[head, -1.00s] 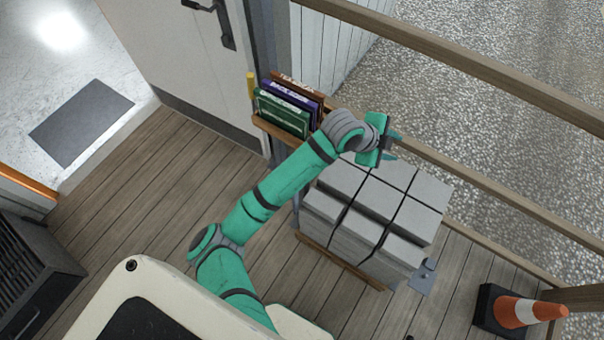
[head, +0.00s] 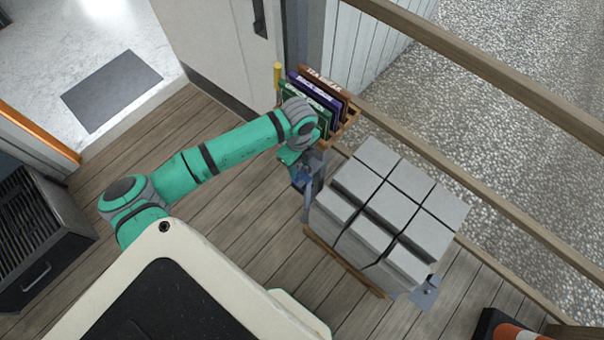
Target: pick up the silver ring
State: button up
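I cannot make out the silver ring in the head view. My gripper (head: 303,173) is at the end of the green arm, lowered just in front of the book rack and by the left corner of the stacked grey blocks. The gripper is small and partly covered by my wrist, so its fingers and anything between them cannot be told.
Grey blocks (head: 379,158) stand strapped on a pallet to the right. A traffic cone (head: 517,333) is at bottom right. A dark slatted unit (head: 40,240) stands left. Wooden floor (head: 235,225) between is clear.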

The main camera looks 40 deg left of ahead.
jog(key=shift+s+a+f, duration=0.1)
jog(key=shift+a+f, duration=0.1)
jog(key=shift+f, duration=1.25)
jog(key=shift+a+f, duration=0.15)
jog(key=shift+f, duration=1.8)
jog(key=c, duration=0.7)
